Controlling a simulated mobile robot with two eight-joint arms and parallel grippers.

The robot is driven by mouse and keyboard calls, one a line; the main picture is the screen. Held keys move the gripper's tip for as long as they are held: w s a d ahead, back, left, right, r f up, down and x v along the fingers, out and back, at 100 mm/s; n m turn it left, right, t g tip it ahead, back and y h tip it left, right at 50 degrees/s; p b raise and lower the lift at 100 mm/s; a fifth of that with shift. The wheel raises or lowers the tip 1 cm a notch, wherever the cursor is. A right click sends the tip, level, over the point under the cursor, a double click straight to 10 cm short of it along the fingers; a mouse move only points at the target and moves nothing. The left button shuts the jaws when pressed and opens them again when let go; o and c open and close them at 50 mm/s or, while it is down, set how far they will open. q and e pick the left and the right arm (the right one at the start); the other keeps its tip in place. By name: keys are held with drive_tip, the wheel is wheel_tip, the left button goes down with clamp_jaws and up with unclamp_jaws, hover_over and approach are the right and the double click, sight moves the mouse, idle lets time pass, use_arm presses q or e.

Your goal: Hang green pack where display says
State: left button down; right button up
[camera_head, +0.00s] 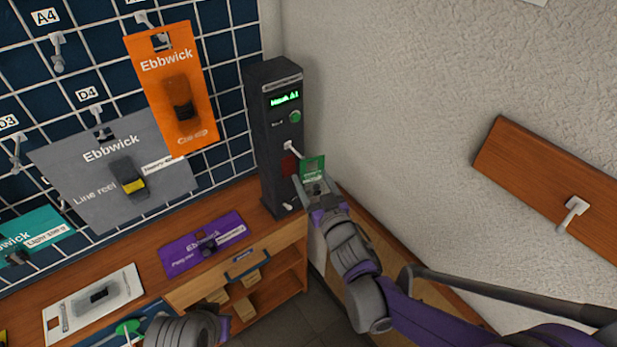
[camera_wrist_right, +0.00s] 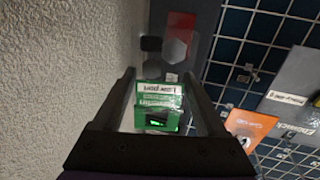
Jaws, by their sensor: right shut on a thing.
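The green pack (camera_head: 313,168) is at the front of the dark display tower, near a peg on it. My right gripper (camera_head: 316,188) is shut on it. In the right wrist view the green pack (camera_wrist_right: 160,97) shows between the fingers of my right gripper (camera_wrist_right: 165,95). The tower's display (camera_head: 285,98) shows small green text that looks like "Hook A1", the last character being hard to read. The dark blue grid wall (camera_head: 235,60) has hooks with labels, A4, D4 and D3 among them. My left arm is at the bottom edge; its fingers are not clear.
An orange pack (camera_head: 203,85) and a grey pack (camera_head: 85,185) hang on the grid. A teal pack (camera_head: 35,243) is at the left. A purple pack (camera_head: 225,228) and a white pack (camera_head: 70,315) lie on the wooden bench. A wall board (camera_head: 520,165) with a hook is at right.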

drive_tip(key=shift+s+d+b, duration=0.3)
drive_tip(key=shift+s+d, duration=0.35)
drive_tip(key=shift+s, duration=0.25)
drive_tip(key=shift+s+d+b, duration=0.3)
drive_tip(key=shift+s+d, duration=0.35)
drive_tip(key=shift+s, duration=0.2)
drive_tip(key=shift+s+d, duration=0.75)
drive_tip(key=shift+s, duration=0.3)
idle(0.5)
